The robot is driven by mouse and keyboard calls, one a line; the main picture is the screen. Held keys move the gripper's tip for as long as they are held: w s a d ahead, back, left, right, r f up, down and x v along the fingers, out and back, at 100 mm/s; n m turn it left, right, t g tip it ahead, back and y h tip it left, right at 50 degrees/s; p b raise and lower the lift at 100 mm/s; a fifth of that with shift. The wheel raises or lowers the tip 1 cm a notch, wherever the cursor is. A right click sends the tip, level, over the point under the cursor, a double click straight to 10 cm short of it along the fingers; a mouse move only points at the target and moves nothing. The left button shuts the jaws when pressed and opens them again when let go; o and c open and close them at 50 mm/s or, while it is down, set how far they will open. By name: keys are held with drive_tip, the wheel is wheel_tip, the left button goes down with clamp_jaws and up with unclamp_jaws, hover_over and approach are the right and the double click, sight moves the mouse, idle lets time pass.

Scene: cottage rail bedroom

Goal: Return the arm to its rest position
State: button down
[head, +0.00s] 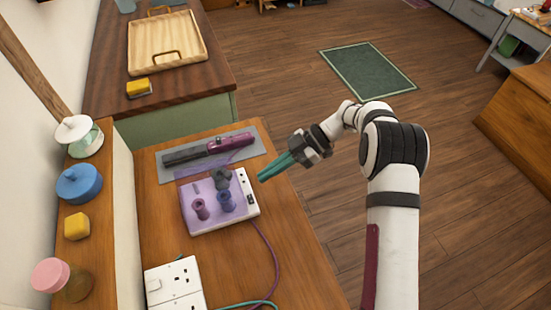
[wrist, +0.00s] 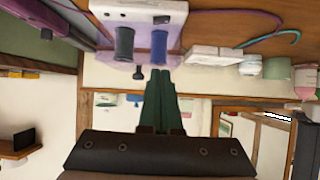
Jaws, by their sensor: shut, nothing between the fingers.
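My white and black arm rises at the right of the head view and bends left over the wooden table. My gripper (head: 273,171) has green fingers, pressed together with nothing between them. It is beside the right edge of a white and lilac box (head: 241,212) with several small pegs on top, apart from the pegs as far as I can tell. In the wrist view my gripper's fingers (wrist: 160,75) point towards the same box (wrist: 138,10), where a grey peg (wrist: 124,43) and a blue peg (wrist: 158,46) show.
A purple and dark tool (head: 210,148) lies on a grey mat (head: 257,147) behind the box. A white socket block (head: 175,283) and a purple cable (head: 272,250) are in front. Jars line the left ledge (head: 102,245). Open floor lies right of the table.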

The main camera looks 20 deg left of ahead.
drive_tip(key=a+r+v, duration=0.1)
drive_tip(key=v, duration=0.5)
drive_tip(key=s+d+r+m+t+h, duration=0.25)
drive_tip(key=s+d+r+m, duration=0.55)
drive_tip(key=d+r+m, duration=0.4)
drive_tip(key=s+d+f+m+t+h, duration=0.2)
drive_tip(key=s+d+m, duration=0.3)
drive_tip(key=s+m, duration=0.3)
drive_tip(key=s+d+f+m+t+h, duration=0.2)
drive_tip(key=s+d+m, duration=0.4)
drive_tip(key=s+m, duration=0.3)
drive_tip(key=m+t, duration=0.1)
drive_tip(key=m, duration=0.2)
drive_tip(key=shift+f, duration=0.2)
